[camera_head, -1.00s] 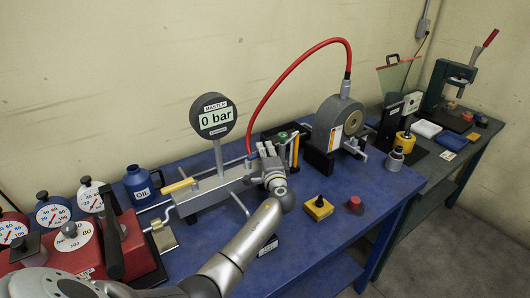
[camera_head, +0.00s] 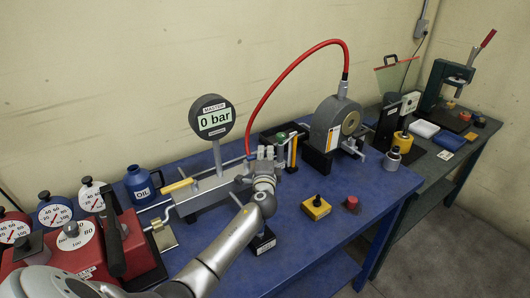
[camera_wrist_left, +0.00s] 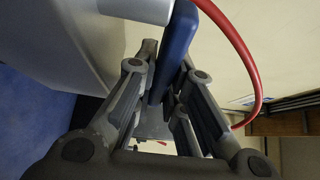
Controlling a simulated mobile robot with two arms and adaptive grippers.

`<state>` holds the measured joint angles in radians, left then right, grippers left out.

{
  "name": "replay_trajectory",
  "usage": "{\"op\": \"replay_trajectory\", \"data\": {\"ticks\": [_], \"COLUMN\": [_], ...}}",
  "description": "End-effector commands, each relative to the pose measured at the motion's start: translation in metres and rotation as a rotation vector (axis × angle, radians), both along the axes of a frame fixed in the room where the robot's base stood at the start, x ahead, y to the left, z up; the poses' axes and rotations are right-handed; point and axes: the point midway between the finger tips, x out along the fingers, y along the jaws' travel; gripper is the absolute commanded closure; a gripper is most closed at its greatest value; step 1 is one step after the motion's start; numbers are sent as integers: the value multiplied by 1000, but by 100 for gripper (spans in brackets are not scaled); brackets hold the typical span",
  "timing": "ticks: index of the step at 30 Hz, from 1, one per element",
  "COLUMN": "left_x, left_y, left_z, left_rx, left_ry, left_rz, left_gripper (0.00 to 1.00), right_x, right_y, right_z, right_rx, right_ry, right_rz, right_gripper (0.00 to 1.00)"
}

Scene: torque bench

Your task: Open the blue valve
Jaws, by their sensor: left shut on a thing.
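The blue valve's handle (camera_wrist_left: 178,45) shows in the left wrist view as a flat blue bar running between the fingers of my left gripper (camera_wrist_left: 170,85). The gripper is shut on it. In the head view, my left gripper (camera_head: 265,154) is at the right end of the grey pump body (camera_head: 212,186), below and right of the gauge reading 0 bar (camera_head: 214,118). There the fingers and wrist hide most of the blue valve. My right gripper is not in view.
A red hose (camera_head: 283,85) arches from beside the gripper to a grey round device (camera_head: 335,125). A yellow block (camera_head: 316,209) and a red knob (camera_head: 352,203) stand right of my arm. A blue oil can (camera_head: 139,184) stands left. The front right of the blue bench is clear.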

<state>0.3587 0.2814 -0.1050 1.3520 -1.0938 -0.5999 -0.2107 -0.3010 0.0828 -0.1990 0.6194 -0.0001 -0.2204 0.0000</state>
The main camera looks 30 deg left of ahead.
Motion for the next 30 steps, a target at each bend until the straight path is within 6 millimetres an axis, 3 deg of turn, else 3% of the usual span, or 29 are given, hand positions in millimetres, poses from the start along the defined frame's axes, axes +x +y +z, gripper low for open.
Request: {"op": "replay_trajectory", "data": {"ticks": [15,30], "left_x": [-15,-21], "left_y": [-14,-18], "left_z": [-1,-2], "left_rx": [3,-1], "left_ry": [4,3], "left_rz": [-410,-558], "left_gripper": [100,100], "right_x": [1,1], "right_y": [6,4], "right_z": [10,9], "right_rx": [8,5], "right_ry": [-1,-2], "right_rz": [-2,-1], "right_gripper": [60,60]}}
